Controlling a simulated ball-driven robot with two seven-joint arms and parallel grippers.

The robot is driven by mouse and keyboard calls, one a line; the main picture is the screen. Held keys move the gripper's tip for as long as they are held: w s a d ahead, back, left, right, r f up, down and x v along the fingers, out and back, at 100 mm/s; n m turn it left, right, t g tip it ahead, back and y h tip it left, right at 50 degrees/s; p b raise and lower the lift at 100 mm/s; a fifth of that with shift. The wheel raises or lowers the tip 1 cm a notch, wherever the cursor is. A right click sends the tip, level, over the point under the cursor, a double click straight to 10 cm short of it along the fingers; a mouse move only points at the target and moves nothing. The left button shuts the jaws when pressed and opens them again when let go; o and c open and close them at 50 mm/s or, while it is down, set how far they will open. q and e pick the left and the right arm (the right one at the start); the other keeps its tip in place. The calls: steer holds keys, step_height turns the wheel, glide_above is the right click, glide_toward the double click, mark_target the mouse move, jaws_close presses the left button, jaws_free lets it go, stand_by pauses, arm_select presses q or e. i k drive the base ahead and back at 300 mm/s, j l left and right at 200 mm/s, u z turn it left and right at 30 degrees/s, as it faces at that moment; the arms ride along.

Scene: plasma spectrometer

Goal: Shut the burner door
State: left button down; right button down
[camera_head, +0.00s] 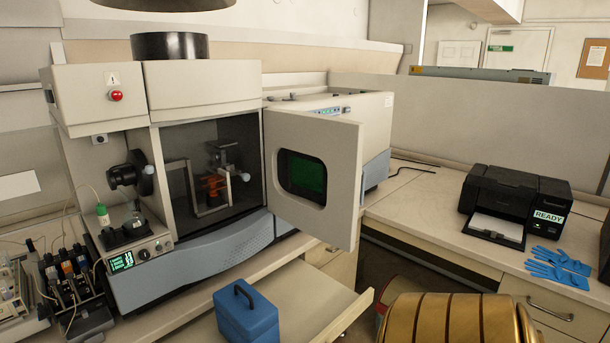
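The burner door (338,205) is a pale panel with a rounded dark window that has a green pane. It stands wide open, swung out to the right of the spectrometer (200,85). The burner compartment (180,147) is exposed, with a dark interior, a metal frame and a small orange-brown part (212,187) inside. The door's free edge juts forward over the bench front. Neither of my grippers shows in this view, and nothing is seen touching the door.
An open drawer (352,312) juts out below the door, with a blue box (246,314) at it. Several small bottles (66,268) stand at the left. A printer (515,200) and blue gloves (558,266) lie on the right bench.

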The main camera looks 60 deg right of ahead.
mark_target(315, 177)
steer(key=k+l, duration=0.1)
steer(key=l, duration=0.45)
steer(key=k+l, duration=0.1)
steer(key=l, duration=0.45)
steer(key=k+l, duration=0.1)
steer(key=l, duration=0.4)
steer(key=k+l, duration=0.1)
steer(key=l, duration=0.45)
steer(key=k+l, duration=0.1)
steer(key=l, duration=0.45)
steer(key=k+l, duration=0.1)
steer(key=l, duration=0.45)
steer(key=k+l, duration=0.15)
steer(key=l, duration=0.4)
steer(key=z, duration=0.05)
